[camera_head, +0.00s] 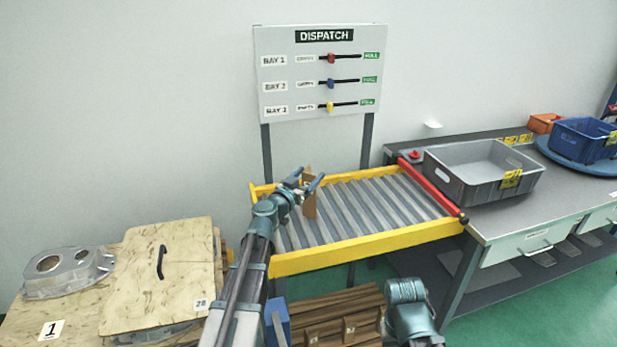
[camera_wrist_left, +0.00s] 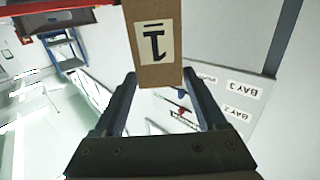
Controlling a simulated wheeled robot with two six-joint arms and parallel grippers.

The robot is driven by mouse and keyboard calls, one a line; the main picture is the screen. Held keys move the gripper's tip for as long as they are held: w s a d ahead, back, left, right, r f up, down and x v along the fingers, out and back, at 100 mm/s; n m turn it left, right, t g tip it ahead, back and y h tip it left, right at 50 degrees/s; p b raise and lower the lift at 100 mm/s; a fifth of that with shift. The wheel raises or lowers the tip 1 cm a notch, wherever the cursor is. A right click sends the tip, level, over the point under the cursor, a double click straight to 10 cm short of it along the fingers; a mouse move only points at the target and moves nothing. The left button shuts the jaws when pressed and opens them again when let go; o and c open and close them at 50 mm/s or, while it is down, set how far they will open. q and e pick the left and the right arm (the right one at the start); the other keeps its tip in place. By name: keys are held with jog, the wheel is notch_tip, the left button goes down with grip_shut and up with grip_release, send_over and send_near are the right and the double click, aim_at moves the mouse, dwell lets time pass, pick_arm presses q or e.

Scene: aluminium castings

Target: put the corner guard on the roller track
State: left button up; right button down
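The brown corner guard (camera_head: 310,194) stands upright at the left part of the roller track (camera_head: 350,214), a sloping bed of grey rollers in a yellow frame. My left gripper (camera_head: 303,186) is at its upper part. In the left wrist view the corner guard (camera_wrist_left: 155,62), with a white label reading 1, fills the gap between the fingertips (camera_wrist_left: 158,80), which close on its sides. Whether its lower end touches the rollers cannot be told. My right gripper is not in view; only part of my right arm shows at the bottom.
More brown corner guards (camera_head: 335,318) lie below the track, beside a blue object (camera_head: 277,322). A red bar (camera_head: 432,189) closes the track's right end, next to a grey bin (camera_head: 480,180). The dispatch board (camera_head: 320,72) stands behind. A wooden lid (camera_head: 172,270) and a casting (camera_head: 68,272) are left.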

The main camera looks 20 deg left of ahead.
pick_arm(q)
jog(key=shift+o, duration=1)
jog(key=shift+r, duration=0.2)
jog(key=s+a, duration=0.2)
jog(key=s, duration=1)
jog(key=shift+w+a, duration=0.1)
